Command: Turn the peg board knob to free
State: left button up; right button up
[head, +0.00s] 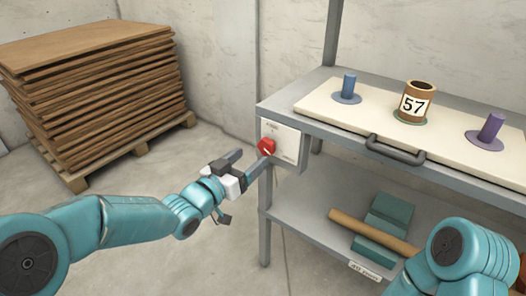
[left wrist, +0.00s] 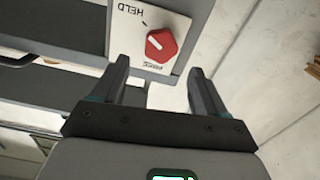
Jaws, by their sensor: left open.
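The red peg board knob (head: 267,146) sits on a white plate (head: 284,141) at the left front corner of the metal bench. In the left wrist view the knob (left wrist: 161,45) shows as a red faceted handle with a white mark toward its upper left; the plate (left wrist: 128,18) reads HELD, with a partly covered word beside the knob. My left gripper (head: 250,163) is open and empty, just short of the knob. In the left wrist view its fingers (left wrist: 158,82) are spread, with the knob beyond and between them, apart from both. My right gripper is outside the views; only the right arm shows.
The peg board (head: 335,108) on the bench top has a blue peg (head: 348,86), a brown spool marked 57 (head: 415,102) and a purple peg (head: 491,128). A handle (head: 394,150) juts from its front. A lower shelf holds a brown tube (head: 372,230). Stacked boards (head: 95,85) stand left.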

aim_at(264, 147)
pick_arm(q)
jog(key=x, duration=0.6)
jog(key=shift+w+d+b, duration=0.25)
jog(key=shift+b, duration=0.15)
jog(key=c, duration=1.1)
